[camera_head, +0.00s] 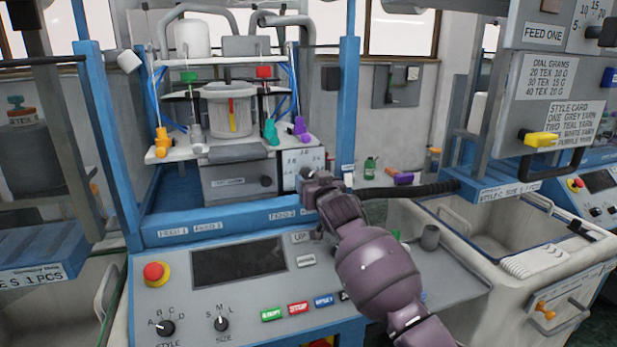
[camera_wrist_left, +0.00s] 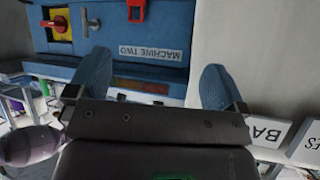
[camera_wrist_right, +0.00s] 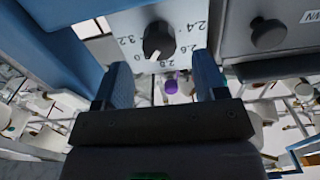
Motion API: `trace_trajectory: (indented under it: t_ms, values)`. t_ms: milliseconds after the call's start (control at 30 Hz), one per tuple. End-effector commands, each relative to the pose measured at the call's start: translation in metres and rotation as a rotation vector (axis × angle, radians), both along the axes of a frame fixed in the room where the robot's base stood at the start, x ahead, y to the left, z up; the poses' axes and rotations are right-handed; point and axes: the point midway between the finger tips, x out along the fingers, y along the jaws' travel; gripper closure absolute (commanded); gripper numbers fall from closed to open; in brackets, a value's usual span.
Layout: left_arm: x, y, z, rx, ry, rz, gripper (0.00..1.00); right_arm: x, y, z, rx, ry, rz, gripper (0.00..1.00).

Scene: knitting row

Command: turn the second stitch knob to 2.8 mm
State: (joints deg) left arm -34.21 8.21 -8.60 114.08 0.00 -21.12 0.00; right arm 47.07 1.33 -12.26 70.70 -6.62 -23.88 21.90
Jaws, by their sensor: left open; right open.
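The stitch knob is a black knob (camera_wrist_right: 157,40) on a white dial plate (camera_wrist_right: 190,15) marked from 2.4 to 3.2 in the right wrist view. A small light mark shows on its lower side, towards the 2.8 and 3.0 side; the exact reading is unclear. My right gripper (camera_wrist_right: 161,85) is open, its blue fingers either side of the knob's line and apart from it. In the head view this gripper (camera_head: 318,184) is in front of the plate (camera_head: 304,160) and hides the knob. My left gripper (camera_wrist_left: 152,80) is open and empty in the left wrist view.
A round dark knob (camera_wrist_right: 268,33) on a grey block is close beside the plate. A blue post (camera_head: 346,110) stands right of it. The console below has a red stop button (camera_head: 154,272) and a dark screen (camera_head: 238,262). My left gripper faces a blue "MACHINE TWO" panel (camera_wrist_left: 120,30).

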Motion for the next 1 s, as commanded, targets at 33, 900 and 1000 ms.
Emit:
trace_trajectory:
  t_ms: [33,900,1000]
  values:
    - [0.0,0.0,-0.002,-0.001,0.001,0.001,0.02,0.006,0.002,0.0,-0.001,0.001,0.0,0.35]
    - [-0.005,0.0,-0.011,-0.001,0.014,0.003,0.02,0.039,0.013,0.0,0.0,0.0,0.0,0.41]
    - [-0.005,0.0,-0.011,-0.001,0.013,0.003,0.02,0.039,0.013,0.0,0.0,0.0,0.0,0.57]
